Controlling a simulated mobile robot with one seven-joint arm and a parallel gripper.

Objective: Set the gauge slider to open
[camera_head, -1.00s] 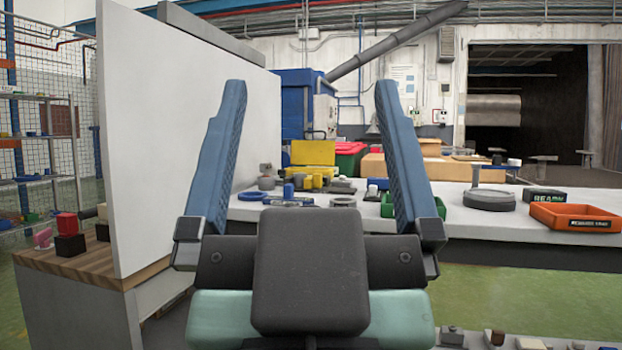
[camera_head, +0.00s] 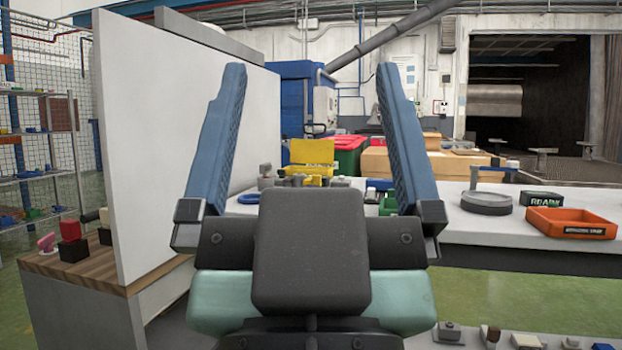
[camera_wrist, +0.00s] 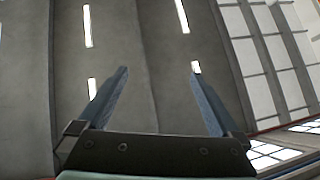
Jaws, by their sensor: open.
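My gripper (camera_head: 310,75) is raised in front of the head camera, its two blue fingers spread wide and pointing up, with nothing between them. In the wrist view the gripper (camera_wrist: 160,72) is also open and empty, facing the ceiling. I cannot pick out a gauge slider for certain in either view. Several small parts on the white bench (camera_head: 520,234) are partly hidden behind my gripper. A round grey disc with an upright post (camera_head: 487,203) stands on the bench at the right.
A tall white panel (camera_head: 180,140) rises at the left beside a wooden-topped stand (camera_head: 75,265) with small blocks. Several small parts lie along the bottom right edge. Green floor shows below the bench.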

